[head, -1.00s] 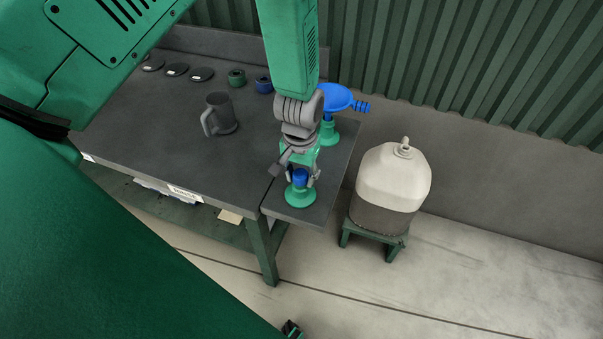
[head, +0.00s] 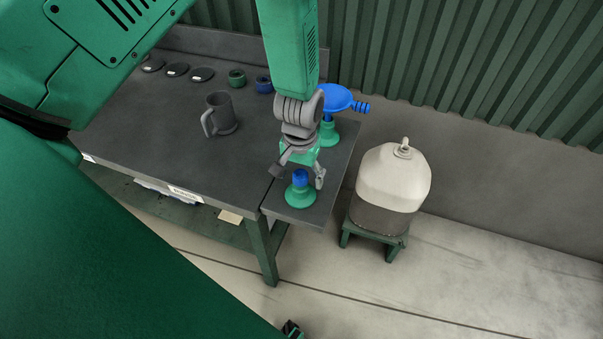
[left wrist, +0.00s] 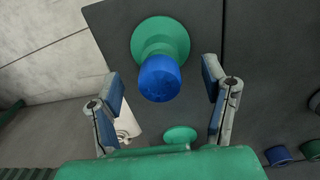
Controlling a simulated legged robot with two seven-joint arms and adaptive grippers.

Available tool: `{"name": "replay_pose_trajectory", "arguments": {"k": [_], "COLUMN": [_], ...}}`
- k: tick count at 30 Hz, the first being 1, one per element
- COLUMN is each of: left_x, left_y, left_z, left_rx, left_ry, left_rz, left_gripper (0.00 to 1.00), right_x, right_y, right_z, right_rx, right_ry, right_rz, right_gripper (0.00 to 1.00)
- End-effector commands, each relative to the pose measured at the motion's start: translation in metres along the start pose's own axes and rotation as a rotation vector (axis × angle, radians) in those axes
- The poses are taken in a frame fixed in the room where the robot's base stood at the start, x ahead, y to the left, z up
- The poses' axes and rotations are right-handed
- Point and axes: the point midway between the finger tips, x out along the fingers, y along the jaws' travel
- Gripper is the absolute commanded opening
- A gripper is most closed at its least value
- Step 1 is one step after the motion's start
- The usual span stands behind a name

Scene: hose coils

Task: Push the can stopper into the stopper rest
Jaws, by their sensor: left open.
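The blue can stopper (head: 300,176) stands upright in the green stopper rest (head: 300,197), on the small side shelf at the table's right end. My left gripper (head: 298,178) is open just above and behind the stopper. In the left wrist view its fingers (left wrist: 162,88) stand well apart on either side of the stopper, with gaps and nothing held. The stopper's lower end is hidden inside the rest. I do not make out my right gripper.
A blue funnel (head: 336,97) on a green stand (head: 328,133) is close behind my left gripper. A white can (head: 394,178) stands on a low green stool (head: 374,238) at the right. A grey mug (head: 222,113) is on the table. Green and blue rings and dark discs lie farther back.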

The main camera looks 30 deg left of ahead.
Motion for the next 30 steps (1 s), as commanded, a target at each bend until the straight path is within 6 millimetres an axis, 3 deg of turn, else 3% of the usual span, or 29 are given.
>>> {"name": "replay_pose_trajectory", "arguments": {"k": [30], "left_x": [-0.032], "left_y": [0.0], "left_z": [0.0], "left_rx": [0.0], "left_ry": [0.0], "left_rz": [0.0], "left_gripper": [0.67], "right_x": [-0.029], "right_y": [0.0], "right_z": [-0.002], "right_rx": [0.0], "right_ry": [0.0], "right_rz": [0.0], "right_gripper": [0.4]}}
